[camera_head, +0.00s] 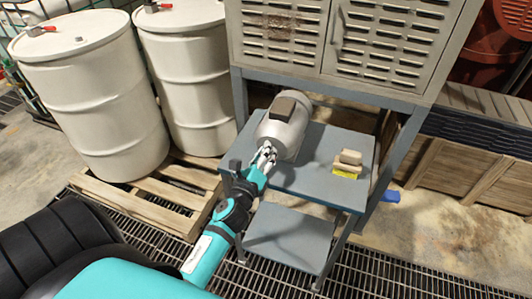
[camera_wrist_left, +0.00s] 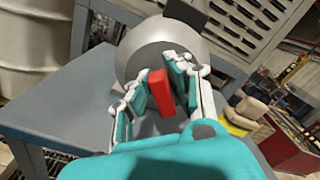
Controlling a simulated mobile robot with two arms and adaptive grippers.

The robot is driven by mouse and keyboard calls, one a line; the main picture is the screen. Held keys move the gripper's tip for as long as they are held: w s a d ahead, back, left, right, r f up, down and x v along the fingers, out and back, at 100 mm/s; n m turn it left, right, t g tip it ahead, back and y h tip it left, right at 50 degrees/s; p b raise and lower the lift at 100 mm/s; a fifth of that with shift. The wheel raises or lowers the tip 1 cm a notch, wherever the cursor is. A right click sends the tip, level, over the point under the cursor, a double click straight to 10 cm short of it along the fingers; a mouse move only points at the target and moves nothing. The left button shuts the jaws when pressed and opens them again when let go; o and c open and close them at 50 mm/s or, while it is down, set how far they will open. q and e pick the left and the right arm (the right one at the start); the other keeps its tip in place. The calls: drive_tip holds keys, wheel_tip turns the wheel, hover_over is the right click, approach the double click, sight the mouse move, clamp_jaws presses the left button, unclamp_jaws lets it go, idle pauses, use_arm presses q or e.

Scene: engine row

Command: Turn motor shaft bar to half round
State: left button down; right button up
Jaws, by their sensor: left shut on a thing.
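The motor (camera_head: 283,124) is a light grey cylinder with a dark box on top, standing on a grey-blue table (camera_head: 315,185). In the left wrist view the motor (camera_wrist_left: 160,45) fills the upper middle, its round end facing me. A red shaft bar (camera_wrist_left: 160,92) sticks out at that end, tilted slightly from upright. My left gripper (camera_head: 266,155) is at the motor's near end. In the left wrist view its fingers (camera_wrist_left: 158,95) are on both sides of the red bar, shut on it. My right gripper is not in view.
A yellow and beige object (camera_head: 347,164) sits on the table right of the motor. A louvred metal cabinet (camera_head: 340,40) stands above and behind. White drums (camera_head: 90,95) on a wooden pallet (camera_head: 150,205) stand to the left. A lower shelf (camera_head: 287,238) is bare.

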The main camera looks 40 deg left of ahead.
use_arm(q)
drive_tip(key=n, duration=0.3)
drive_tip(key=shift+s+a+f+n, duration=0.1)
drive_tip(key=shift+a+f+n, duration=0.15)
drive_tip(key=shift+n, duration=0.15)
drive_tip(key=n, duration=0.3)
drive_tip(key=shift+f+n, duration=0.25)
drive_tip(key=shift+n, duration=0.05)
drive_tip(key=n, duration=0.3)
drive_tip(key=shift+f+n, duration=0.25)
drive_tip(key=shift+n, duration=0.15)
drive_tip(key=n, duration=0.1)
drive_tip(key=n+p, duration=0.1)
drive_tip(key=n, duration=0.1)
drive_tip(key=shift+f+n, duration=0.25)
drive_tip(key=shift+n, duration=0.05)
drive_tip(key=n, duration=0.2)
drive_tip(key=n+p, duration=0.1)
drive_tip(key=n, duration=0.3)
drive_tip(key=shift+d+f+p, duration=0.3)
drive_tip(key=n, duration=0.2)
drive_tip(key=n+p, duration=0.1)
drive_tip(key=n, duration=0.3)
drive_tip(key=shift+d+f+n, duration=0.2)
drive_tip(key=shift+d+n, duration=0.1)
drive_tip(key=shift+d, duration=0.1)
